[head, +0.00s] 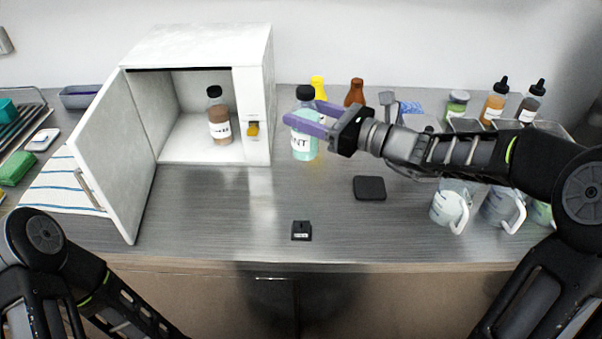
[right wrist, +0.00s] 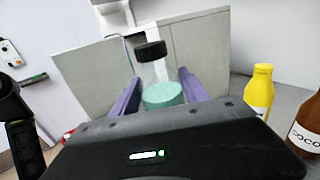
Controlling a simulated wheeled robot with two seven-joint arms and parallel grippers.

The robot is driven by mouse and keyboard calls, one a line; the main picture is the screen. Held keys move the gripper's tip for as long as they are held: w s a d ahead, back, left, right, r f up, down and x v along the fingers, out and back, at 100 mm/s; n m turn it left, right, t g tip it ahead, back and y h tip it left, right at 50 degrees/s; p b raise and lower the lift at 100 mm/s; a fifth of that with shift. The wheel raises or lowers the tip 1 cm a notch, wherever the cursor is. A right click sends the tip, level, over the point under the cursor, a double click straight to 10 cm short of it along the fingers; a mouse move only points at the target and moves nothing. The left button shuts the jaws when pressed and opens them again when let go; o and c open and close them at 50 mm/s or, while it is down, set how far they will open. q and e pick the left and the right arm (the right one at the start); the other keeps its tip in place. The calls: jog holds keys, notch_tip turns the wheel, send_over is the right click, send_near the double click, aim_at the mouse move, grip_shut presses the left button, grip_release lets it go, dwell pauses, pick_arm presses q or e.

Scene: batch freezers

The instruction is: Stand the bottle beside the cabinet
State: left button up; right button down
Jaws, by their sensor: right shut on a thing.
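The bottle (head: 304,146) has a black cap, a clear upper part and mint-green contents, with a label partly hidden by my gripper. It stands upright just right of the white cabinet (head: 259,100), whose door is open to the left. My right gripper (head: 308,122) has purple fingers shut around the bottle. In the right wrist view the bottle (right wrist: 163,94) sits between the two fingers. I cannot tell for certain whether its base touches the counter. Another bottle with brown contents (head: 219,128) stands inside the cabinet. My left gripper is not in view; only my left arm shows.
A yellow bottle (head: 319,88) and a brown bottle (head: 355,93) stand behind my right gripper. A black pad (head: 369,188) and a small black block (head: 301,230) lie on the counter. White mugs (head: 449,209) stand at right. The counter's front middle is mostly clear.

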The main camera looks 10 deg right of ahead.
aim_at(316, 155)
jog(key=shift+s+r, duration=0.1)
jog(key=shift+s, duration=0.05)
jog(key=shift+f, duration=3.15)
jog(key=shift+f, duration=1.9)
jog(key=shift+f, duration=0.1)
jog(key=c, duration=0.6)
grip_release()
